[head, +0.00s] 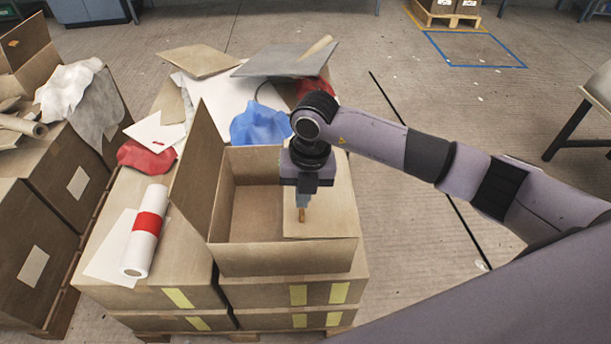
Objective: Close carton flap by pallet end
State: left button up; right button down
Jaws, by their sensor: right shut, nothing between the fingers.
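An open carton (287,257) stands on top of stacked cartons at the near right end of the pallet. Its left flap (199,157) stands up, tilted outward. Its right flap (333,221) lies folded inward over the right part of the opening. The rest of the opening shows an empty-looking inside. My right gripper (301,217) is shut and points straight down with its fingertips at the right flap, near that flap's left edge. It seems to touch the flap, but I cannot be sure. My left gripper is not in view.
A white roll with a red band (147,231), a red cloth (147,156), a blue cloth (260,124) and loose sheets (286,60) lie around the carton. More cartons (39,210) stand at the left.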

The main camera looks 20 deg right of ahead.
aim_at(297, 217)
jog(key=shift+a+f, duration=0.1)
jog(key=shift+f, duration=0.6)
jog(key=shift+w+a+f+b, duration=0.1)
jog(key=shift+a+f+b, duration=0.1)
jog(key=shift+f+b, duration=0.25)
jog(key=shift+w+a+f+b, duration=0.1)
jog(key=shift+a+f+b, duration=0.05)
jog(key=shift+f+b, duration=0.2)
jog(key=shift+s, duration=0.1)
